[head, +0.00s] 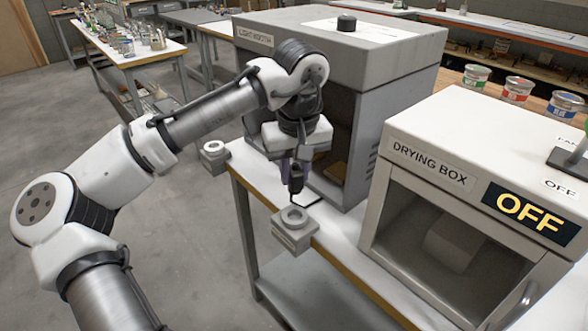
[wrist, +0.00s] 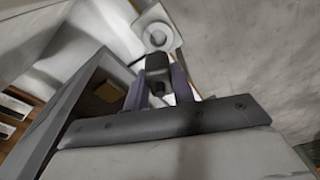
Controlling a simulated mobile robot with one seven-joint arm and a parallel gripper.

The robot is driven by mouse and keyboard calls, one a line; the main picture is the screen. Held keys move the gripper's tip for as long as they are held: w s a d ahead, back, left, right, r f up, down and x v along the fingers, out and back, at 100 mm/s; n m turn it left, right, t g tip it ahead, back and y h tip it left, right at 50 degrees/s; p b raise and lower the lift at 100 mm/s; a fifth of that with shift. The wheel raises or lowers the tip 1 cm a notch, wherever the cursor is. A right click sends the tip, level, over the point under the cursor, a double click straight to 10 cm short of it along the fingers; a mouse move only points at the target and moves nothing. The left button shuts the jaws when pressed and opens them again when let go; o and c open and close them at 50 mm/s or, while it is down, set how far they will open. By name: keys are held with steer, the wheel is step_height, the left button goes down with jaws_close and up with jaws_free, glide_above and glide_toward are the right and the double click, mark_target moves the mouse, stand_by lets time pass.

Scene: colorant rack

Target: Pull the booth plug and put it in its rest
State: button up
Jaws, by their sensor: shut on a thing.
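My gripper (head: 292,170) is shut on the black booth plug (head: 296,180), in front of the light booth (head: 354,99). The wrist view shows the plug (wrist: 157,70) between the two purple fingers. A pale square block with a round ring on top (head: 293,236) stands at the bench edge, just below the plug. The plug appears apart from it. The block also shows beyond the plug in the wrist view (wrist: 173,17). A second ringed block (head: 214,158) is further left at the bench corner. Which block is the rest, I cannot tell.
The drying box (head: 432,173), marked OFF, stands to the right on the same bench. Several paint cans (head: 517,90) are behind it. A dark cord (head: 311,203) lies near the booth's foot. The floor left of the bench is open.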

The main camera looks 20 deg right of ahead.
mark_target(295, 193)
steer(key=shift+r+p, duration=0.1)
steer(key=shift+p, duration=0.2)
steer(key=shift+f+b, duration=1.6)
steer(key=shift+f, duration=1.4)
steer(key=shift+f+b, duration=0.6)
steer(key=shift+f, duration=0.6)
steer(key=o, duration=1.1)
